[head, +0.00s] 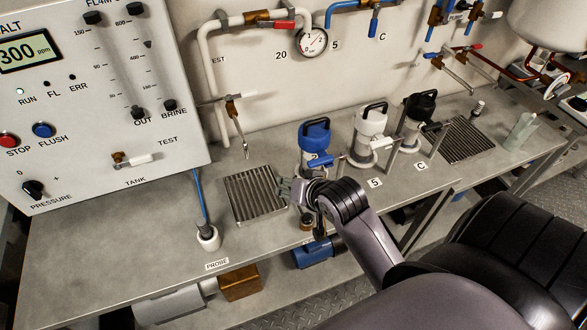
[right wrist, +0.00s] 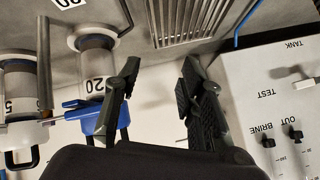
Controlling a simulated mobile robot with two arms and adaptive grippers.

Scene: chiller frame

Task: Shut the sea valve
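I cannot make out a label that reads "sea", so I cannot tell which valve is the sea valve. A blue-capped filter housing (head: 314,134), marked 20 in the right wrist view (right wrist: 97,68), has a blue lever handle (head: 321,160) at its front. A blue body (head: 318,254) shows below the bench edge, partly hidden by my right arm. My right gripper (head: 289,190) is just above the bench, between the slotted drain grate (head: 252,195) and the blue-capped housing. In the right wrist view its fingers (right wrist: 157,90) are apart with nothing between them. My left gripper is out of view.
White-capped (head: 370,120) and black-capped (head: 419,106) housings stand to the right. A probe cup (head: 208,239) with a blue cable is on the left of the bench (head: 120,235). The control panel (head: 100,95) rises behind. Pipes with valves run along the wall.

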